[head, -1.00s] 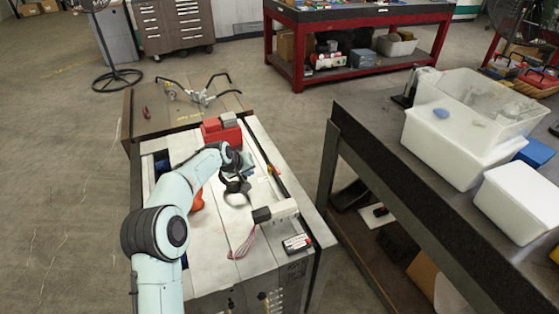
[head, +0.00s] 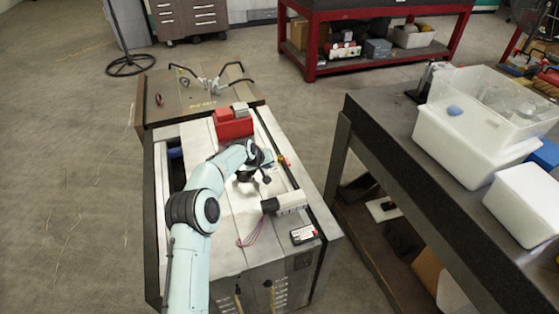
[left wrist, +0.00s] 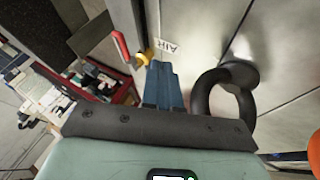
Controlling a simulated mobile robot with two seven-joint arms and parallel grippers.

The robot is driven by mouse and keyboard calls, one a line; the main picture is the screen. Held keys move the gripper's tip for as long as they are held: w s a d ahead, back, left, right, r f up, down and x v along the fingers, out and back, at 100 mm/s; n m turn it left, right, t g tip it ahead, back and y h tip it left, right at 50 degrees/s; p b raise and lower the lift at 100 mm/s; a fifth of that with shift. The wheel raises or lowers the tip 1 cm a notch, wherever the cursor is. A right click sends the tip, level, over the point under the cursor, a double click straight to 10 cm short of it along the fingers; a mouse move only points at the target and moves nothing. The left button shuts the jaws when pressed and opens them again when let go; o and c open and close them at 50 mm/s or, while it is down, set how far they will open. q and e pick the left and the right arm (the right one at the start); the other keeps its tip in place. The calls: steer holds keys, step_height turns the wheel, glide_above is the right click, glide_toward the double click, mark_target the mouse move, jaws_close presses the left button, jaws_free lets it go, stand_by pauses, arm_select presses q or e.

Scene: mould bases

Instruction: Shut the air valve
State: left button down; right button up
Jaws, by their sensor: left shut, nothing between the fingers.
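The air valve shows in the left wrist view as a yellow body (left wrist: 142,58) with a red lever (left wrist: 121,46), beside a label reading AIR (left wrist: 167,46). In the head view the valve (head: 284,160) is a small red and yellow spot on the right side of the machine top. My left gripper (left wrist: 162,68) is shut and empty, its blue fingertips just right of the yellow body. I cannot tell whether they touch it. In the head view the left gripper (head: 268,157) is over the machine top, left of the valve. My right gripper is not in view.
A black curved handle (left wrist: 225,92) stands close to the right of the fingers. A red box (head: 233,126) lies behind the arm on the machine top (head: 225,240). A dark workbench (head: 390,125) with white bins (head: 460,145) stands to the right, across a floor gap.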

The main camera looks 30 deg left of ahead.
mark_target(287, 161)
arm_select(q)
steer(key=w, duration=0.1)
steer(key=w+d+f+p, duration=0.1)
steer(key=w+d+p, duration=0.1)
steer(key=w, duration=0.1)
steer(key=shift+f, duration=0.25)
steer(key=shift+w+d+f, duration=0.2)
steer(key=shift+w+d, duration=0.15)
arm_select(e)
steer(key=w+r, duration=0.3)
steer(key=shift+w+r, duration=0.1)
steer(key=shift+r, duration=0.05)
arm_select(q)
steer(key=shift+s, duration=0.1)
